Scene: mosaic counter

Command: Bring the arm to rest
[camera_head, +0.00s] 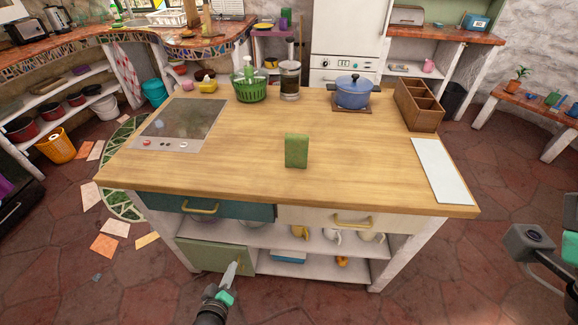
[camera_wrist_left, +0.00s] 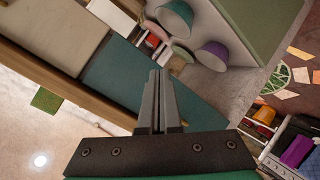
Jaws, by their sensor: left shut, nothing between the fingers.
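My left gripper (camera_head: 232,273) hangs in front of the wooden counter (camera_head: 215,165), below its top. In the head view it overlaps the pale green cabinet door (camera_head: 205,254), close to the door's handle. Its fingers are shut together and empty, and they also show side by side in the left wrist view (camera_wrist_left: 158,88). I cannot tell whether the fingertips touch the door. Part of my right arm shows at the right edge of the head view, but its fingers are out of the picture.
The teal drawer (camera_head: 165,206) and cream drawer (camera_head: 310,218) are above the gripper. Bowls and mugs sit on the open shelf (camera_head: 268,236). The floor in front looks clear.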

